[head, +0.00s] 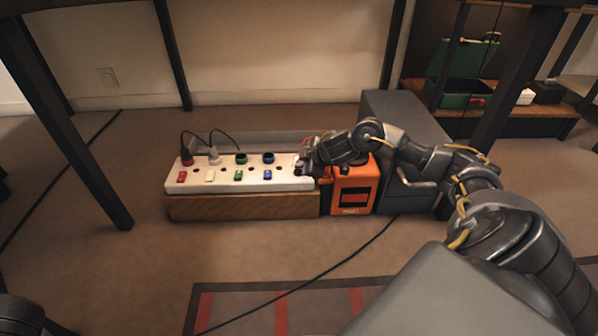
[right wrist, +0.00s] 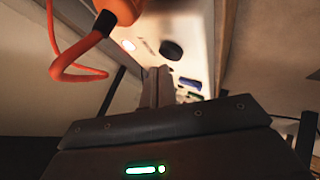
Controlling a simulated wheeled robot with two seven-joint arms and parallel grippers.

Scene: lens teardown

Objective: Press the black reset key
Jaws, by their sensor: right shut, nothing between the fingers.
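A long white socket strip (head: 238,186) with coloured rocker switches lies on a wooden block on the floor. My right gripper (head: 303,165) is over the right end of the strip, its fingers shut and empty. In the right wrist view the shut fingertips (right wrist: 158,88) point toward the strip's white face (right wrist: 198,40). A round black part (right wrist: 171,50) shows on that face just beyond the fingertips; it may be the reset key, but I cannot tell. Whether the fingers touch anything is unclear. My left gripper is not in view.
An orange box (head: 364,200) stands right of the strip, with a grey case (head: 408,112) beside it. A red plug (head: 187,158) and a grey plug (head: 213,155) stand in the strip. An orange cable (right wrist: 62,45) hangs near my right gripper. Dark table legs flank the area.

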